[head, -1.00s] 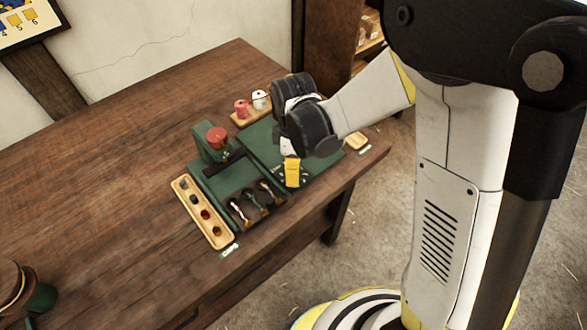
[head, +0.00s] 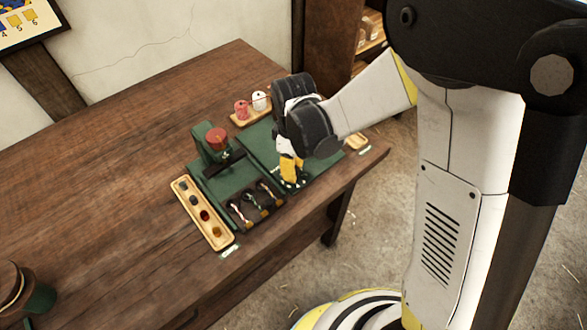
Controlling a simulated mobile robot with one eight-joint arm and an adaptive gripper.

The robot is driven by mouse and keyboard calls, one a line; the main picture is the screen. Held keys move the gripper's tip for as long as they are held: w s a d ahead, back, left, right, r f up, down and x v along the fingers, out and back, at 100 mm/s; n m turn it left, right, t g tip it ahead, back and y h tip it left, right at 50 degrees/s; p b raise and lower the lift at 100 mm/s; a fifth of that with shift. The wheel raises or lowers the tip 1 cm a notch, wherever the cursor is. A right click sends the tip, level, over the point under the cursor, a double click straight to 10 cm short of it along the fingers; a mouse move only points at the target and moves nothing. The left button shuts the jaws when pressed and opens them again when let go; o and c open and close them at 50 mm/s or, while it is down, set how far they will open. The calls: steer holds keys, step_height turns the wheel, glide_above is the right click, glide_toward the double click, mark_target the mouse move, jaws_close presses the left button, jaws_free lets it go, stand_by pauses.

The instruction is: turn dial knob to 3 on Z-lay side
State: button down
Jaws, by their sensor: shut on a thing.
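My gripper (head: 290,180), with its yellow finger part, points down at the right part of a green machine base (head: 262,142) on the wooden table. By its look it is closed low over the white dial markings at the base's front right. The knob itself is hidden behind the fingers, so its pointer and setting cannot be read. A few white dial marks (head: 303,181) show beside the fingertips. Which part of the base is the Z-lay side cannot be read at this size.
A green post with a red knob (head: 217,138) stands left of the gripper. A wooden tray (head: 203,213) with small coloured pieces and a dark rack (head: 254,203) with several strands lie in front. Pink and white spools (head: 250,106) stand behind. The table's left is largely clear.

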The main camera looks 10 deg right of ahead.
steer(key=m, duration=0.4)
steer(key=shift+m, duration=0.3)
steer(key=m, duration=1)
steer(key=shift+m+b, duration=0.3)
steer(key=shift+m, duration=2.7)
steer(key=c, duration=1.1)
jaws_free()
